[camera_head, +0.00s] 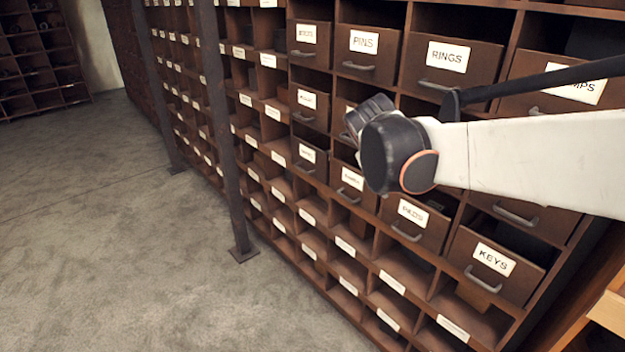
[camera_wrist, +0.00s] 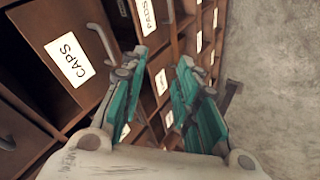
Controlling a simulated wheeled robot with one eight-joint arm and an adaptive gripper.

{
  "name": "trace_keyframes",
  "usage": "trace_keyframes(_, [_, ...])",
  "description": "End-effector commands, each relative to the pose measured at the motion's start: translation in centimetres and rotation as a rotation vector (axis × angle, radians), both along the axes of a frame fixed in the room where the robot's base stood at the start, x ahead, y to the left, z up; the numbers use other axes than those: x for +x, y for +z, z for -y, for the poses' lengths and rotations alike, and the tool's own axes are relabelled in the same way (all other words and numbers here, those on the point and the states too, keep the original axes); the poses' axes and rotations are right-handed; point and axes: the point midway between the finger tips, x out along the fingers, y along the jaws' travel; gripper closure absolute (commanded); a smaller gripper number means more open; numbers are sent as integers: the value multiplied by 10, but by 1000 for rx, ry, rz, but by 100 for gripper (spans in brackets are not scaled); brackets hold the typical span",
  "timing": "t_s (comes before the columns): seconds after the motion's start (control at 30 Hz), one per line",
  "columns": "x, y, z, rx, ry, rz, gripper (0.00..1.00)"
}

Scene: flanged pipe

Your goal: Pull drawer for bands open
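No label in view reads clearly as BANDS. A drawer with a blurred label (camera_head: 352,178) is just below and left of my wrist in the head view, and I cannot tell its word. My gripper (camera_head: 366,114) is in front of the drawer rack (camera_head: 305,185) and hides part of the drawers behind it. In the wrist view its two teal-padded fingers (camera_wrist: 165,85) stand apart with a gap and nothing held between them.
Labelled drawers surround my arm: PINS (camera_head: 365,42), RINGS (camera_head: 447,57), PADS (camera_head: 411,214) and KEYS (camera_head: 493,260). The CAPS drawer (camera_wrist: 69,61) is at left in the wrist view. A dark post (camera_head: 219,130) stands before the rack. The carpet (camera_head: 110,240) at left is clear.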

Motion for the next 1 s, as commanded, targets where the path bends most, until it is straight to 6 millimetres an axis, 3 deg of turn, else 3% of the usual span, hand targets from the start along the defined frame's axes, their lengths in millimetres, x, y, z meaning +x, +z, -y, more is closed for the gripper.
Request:
trace_keyframes(0.1, [48,-15,-7,-87,16,-9,71])
trace_keyframes(0.27, [104,-38,-17,-206,32,-14,71])
trace_keyframes(0.5, [179,-87,-39,-386,48,-12,71])
trace_keyframes(0.8, [249,-170,-77,-605,56,9,71])
trace_keyframes(1.0, [275,-231,-105,-744,55,34,71])
